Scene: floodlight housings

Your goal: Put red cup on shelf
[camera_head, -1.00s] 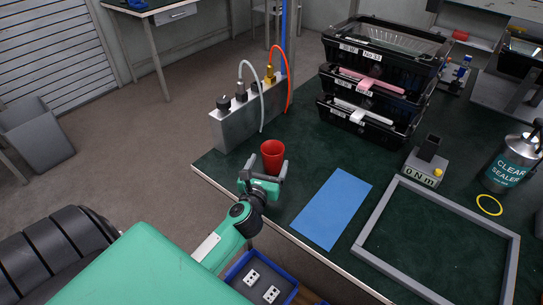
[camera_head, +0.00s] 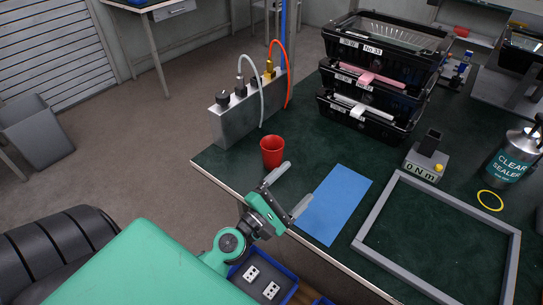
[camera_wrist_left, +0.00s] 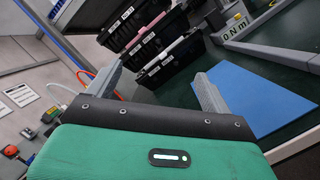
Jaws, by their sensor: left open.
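The red cup (camera_head: 272,152) stands upright on the dark green table top (camera_head: 317,153), near its left corner. My left gripper (camera_head: 292,188) is open and empty, in front and to the right of the cup, with its far finger close to it in the picture. In the left wrist view the two spread fingers of this gripper (camera_wrist_left: 160,82) have nothing between them, and the cup does not show. I cannot tell for sure which thing is the shelf. My right gripper is not in view.
Behind the cup stands a grey box with hoses (camera_head: 236,118). Stacked black bins (camera_head: 371,117) stand at the back. A blue sheet (camera_head: 336,203) and a grey frame (camera_head: 452,281) lie to the right. A blue bin (camera_head: 289,290) sits below the table's front edge.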

